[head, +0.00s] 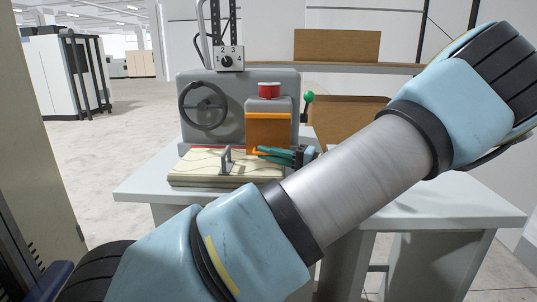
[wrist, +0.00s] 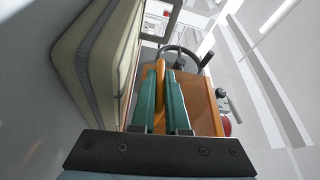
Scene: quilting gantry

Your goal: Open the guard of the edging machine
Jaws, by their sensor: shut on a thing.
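The edging machine (head: 240,84) is a grey housing on a white table. Its guard (head: 269,131) is an orange panel on the front right, hanging roughly upright below a red button (head: 269,90). My gripper (head: 259,152) reaches in from the right at the guard's lower edge, its green fingers pointing left. In the wrist view my gripper (wrist: 161,78) is shut with its two fingers either side of an orange handle bar (wrist: 159,97). The orange guard panel (wrist: 206,105) lies just right of the fingers there. My fingers partly hide the bar.
A handwheel (head: 203,105), a green-knobbed lever (head: 309,97) and a dial box (head: 229,59) stand nearby. The white table (head: 140,190) is clear at left.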

